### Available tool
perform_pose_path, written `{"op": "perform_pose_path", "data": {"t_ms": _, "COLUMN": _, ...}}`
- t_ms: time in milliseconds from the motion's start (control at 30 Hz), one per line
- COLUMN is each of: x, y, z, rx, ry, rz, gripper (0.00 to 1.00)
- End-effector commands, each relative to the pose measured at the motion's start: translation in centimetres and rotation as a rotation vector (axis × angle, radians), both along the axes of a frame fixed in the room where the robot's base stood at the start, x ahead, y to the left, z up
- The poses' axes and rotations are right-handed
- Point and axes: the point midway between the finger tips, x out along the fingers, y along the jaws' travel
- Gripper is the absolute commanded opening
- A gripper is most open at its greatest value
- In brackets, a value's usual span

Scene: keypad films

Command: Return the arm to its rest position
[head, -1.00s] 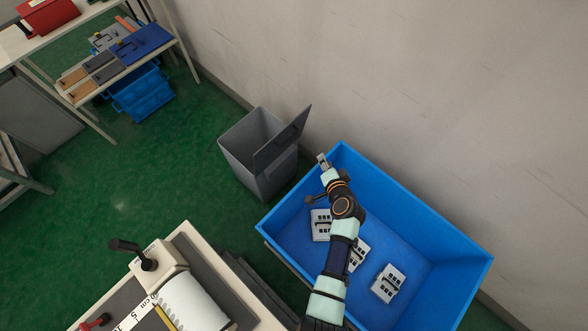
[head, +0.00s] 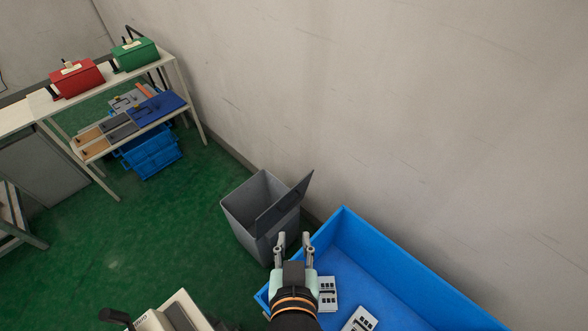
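My gripper (head: 293,240) shows in the head view at the lower middle, pointing away from me. Its two fingers are spread apart with nothing between them. It is over the left corner of the blue crate (head: 375,248), in front of the grey bin. The rest of my arm below the wrist is cut off by the bottom edge.
The grey bin (head: 240,205) stands open with its lid tilted up, beside the crate. Grey-white keypad units (head: 327,293) lie in the crate. A shelf table (head: 150,117) with red and green boxes stands at the left. Green floor between is clear.

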Motion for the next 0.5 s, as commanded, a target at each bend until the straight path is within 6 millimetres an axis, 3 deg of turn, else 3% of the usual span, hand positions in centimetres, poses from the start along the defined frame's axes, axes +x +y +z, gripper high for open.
{"op": "perform_pose_path", "data": {"t_ms": 33, "x": 0.0, "y": 0.0, "z": 2.1, "rx": 0.000, "ry": -0.001, "rz": 0.000, "gripper": 0.34}}
{"op": "perform_pose_path", "data": {"t_ms": 167, "x": 0.0, "y": 0.0, "z": 7.3, "rx": 0.001, "ry": -0.002, "rz": 0.000, "gripper": 0.34}}
{"op": "perform_pose_path", "data": {"t_ms": 500, "x": 0.0, "y": -0.1, "z": 24.9, "rx": 0.001, "ry": -0.002, "rz": -0.004, "gripper": 0.34}}
